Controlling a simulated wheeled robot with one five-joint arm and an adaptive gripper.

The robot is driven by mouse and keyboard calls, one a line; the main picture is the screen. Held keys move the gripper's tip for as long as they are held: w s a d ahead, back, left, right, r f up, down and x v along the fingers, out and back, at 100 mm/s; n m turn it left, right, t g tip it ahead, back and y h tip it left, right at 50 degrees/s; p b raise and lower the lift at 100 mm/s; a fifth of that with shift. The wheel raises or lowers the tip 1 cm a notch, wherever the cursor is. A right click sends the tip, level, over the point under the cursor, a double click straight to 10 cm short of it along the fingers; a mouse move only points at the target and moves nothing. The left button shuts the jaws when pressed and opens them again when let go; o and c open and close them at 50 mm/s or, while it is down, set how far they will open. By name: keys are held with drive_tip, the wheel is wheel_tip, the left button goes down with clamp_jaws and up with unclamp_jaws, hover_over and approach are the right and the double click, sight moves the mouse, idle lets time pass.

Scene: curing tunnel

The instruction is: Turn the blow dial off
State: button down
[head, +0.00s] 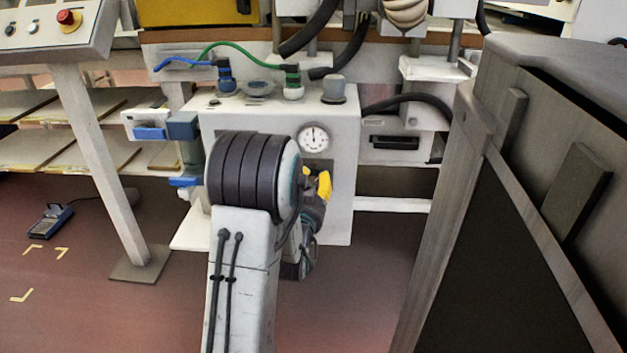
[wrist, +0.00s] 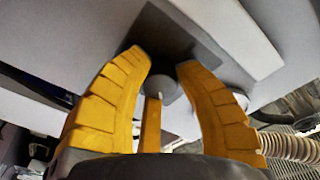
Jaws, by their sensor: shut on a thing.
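In the wrist view, a round grey knob, the blow dial (wrist: 168,88), sits on a dark square patch of a pale panel. The yellow fingers of my gripper (wrist: 163,62) are around it, one on each side, with a narrow yellow piece below it. My gripper is shut on the dial. A small pale mark shows at the dial's lower edge; its setting cannot be read. In the head view, my gripper (head: 318,184) shows as a bit of yellow in front of the white machine box. My own arm and gripper hide the dial there.
A round gauge (head: 313,138) is on the box just above my gripper. Hoses and a green cable (head: 245,50) run along its top. A large grey cabinet (head: 545,130) stands close on the right. A control stand (head: 95,130) is at left, with open floor between.

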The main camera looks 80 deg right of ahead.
drive_tip(key=shift+w+d+r, duration=0.1)
drive_tip(key=shift+r, duration=0.1)
drive_tip(key=c, duration=1.1)
unclamp_jaws()
drive_tip(key=shift+f, duration=0.1)
drive_tip(key=shift+o, duration=1.1)
drive_tip(key=shift+f, duration=0.1)
